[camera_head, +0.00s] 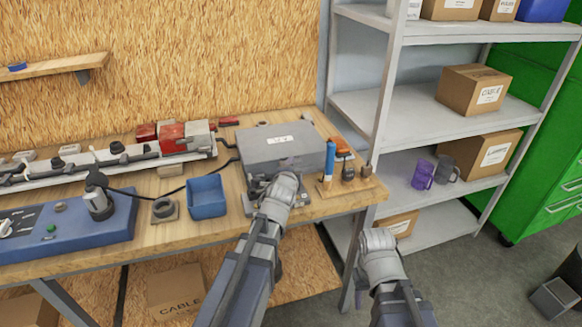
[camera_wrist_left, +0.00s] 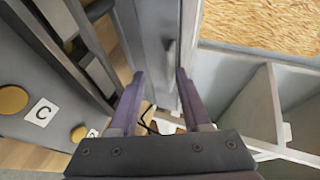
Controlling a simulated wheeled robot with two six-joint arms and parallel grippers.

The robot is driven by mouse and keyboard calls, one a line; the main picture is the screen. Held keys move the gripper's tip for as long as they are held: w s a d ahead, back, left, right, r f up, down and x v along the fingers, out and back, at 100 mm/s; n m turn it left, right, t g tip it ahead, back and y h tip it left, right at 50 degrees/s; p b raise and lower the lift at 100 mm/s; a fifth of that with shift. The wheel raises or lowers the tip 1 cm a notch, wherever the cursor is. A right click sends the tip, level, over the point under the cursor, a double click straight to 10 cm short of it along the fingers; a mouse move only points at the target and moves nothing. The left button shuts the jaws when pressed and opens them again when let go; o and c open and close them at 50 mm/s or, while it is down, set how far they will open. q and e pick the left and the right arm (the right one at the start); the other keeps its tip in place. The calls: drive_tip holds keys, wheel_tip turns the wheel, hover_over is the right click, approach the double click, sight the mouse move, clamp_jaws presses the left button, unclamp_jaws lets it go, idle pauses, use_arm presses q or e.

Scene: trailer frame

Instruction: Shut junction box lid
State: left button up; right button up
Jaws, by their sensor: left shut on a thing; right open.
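The grey junction box (camera_head: 260,158) sits on the wooden bench, its grey lid (camera_head: 300,148) with a white label facing up. I cannot tell how far the lid stands open. My left gripper (camera_head: 272,178) is at the front edge of the box; its wrist hides the fingertips. In the left wrist view its two dark fingers (camera_wrist_left: 160,88) stand either side of a grey panel edge (camera_wrist_left: 158,50), apparently the lid, and are shut on it. My right gripper (camera_head: 375,242) is open and empty, in front of the bench's right end, apart from the box.
A blue bin (camera_head: 207,197) stands left of the box. A wooden holder with a blue cylinder (camera_head: 329,160) and small tools stands close on its right. A metal shelf (camera_head: 450,117) with cartons and mugs is further right. A blue control panel (camera_head: 68,228) lies at left.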

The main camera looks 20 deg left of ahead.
use_arm(q)
drive_tip(key=shift+o, duration=0.3)
drive_tip(key=shift+w+a, duration=0.1)
drive_tip(key=shift+s+r+p, duration=0.15)
drive_tip(key=shift+s+p, duration=0.2)
drive_tip(key=shift+s, duration=0.2)
drive_tip(key=p+v, duration=0.2)
drive_tip(key=v, duration=0.4)
drive_tip(key=shift+r, duration=0.15)
drive_tip(key=shift+s+d+r, duration=0.15)
drive_tip(key=shift+s+d, duration=0.05)
drive_tip(key=shift+s, duration=0.2)
drive_tip(key=shift+w, duration=0.15)
use_arm(e)
drive_tip(key=s+r, duration=0.1)
drive_tip(key=r, duration=0.1)
drive_tip(key=shift+s+d+r, duration=0.15)
drive_tip(key=shift+s+r, duration=0.2)
drive_tip(key=shift+s, duration=0.05)
